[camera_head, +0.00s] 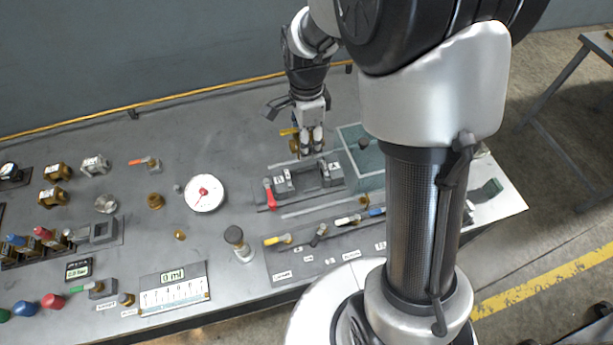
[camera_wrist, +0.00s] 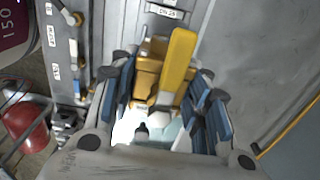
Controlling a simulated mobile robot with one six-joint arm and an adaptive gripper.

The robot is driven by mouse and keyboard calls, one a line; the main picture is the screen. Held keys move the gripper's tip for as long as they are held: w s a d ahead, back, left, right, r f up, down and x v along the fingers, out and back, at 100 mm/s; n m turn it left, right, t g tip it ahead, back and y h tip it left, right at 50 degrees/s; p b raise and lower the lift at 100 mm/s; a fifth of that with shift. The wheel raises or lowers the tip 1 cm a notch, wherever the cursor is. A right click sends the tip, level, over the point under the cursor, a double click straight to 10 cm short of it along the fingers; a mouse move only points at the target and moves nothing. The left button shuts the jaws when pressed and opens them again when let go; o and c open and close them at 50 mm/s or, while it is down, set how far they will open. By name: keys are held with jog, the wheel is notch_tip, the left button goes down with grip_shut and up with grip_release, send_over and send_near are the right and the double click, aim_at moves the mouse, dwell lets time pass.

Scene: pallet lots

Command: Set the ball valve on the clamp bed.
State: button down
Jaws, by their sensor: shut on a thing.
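The ball valve (camera_head: 294,146) has a brass body and a yellow lever. In the wrist view the valve's lever (camera_wrist: 178,60) points up between the fingers. My gripper (camera_head: 312,146) is shut on the valve, with its blue-padded fingers (camera_wrist: 165,98) on either side of the brass body. The grey clamp bed (camera_head: 304,179), with upright blocks and a red lever, lies on the bench just below the gripper in the head view. The valve appears apart from it, above its far side. The valve's underside is hidden.
A clear greenish tray (camera_head: 366,179) stands right of the clamp bed. A row of small colored-handle valves (camera_head: 348,220) lies in front. A round white dial (camera_head: 204,193) and several fittings sit to the left. Bare bench lies behind the dial.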

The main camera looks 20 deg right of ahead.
aim_at(306, 181)
notch_tip(306, 181, down, 15)
jog(key=b, duration=0.4)
jog(key=shift+r, duration=0.15)
jog(key=shift+f, duration=0.2)
jog(key=c, duration=0.9)
grip_release()
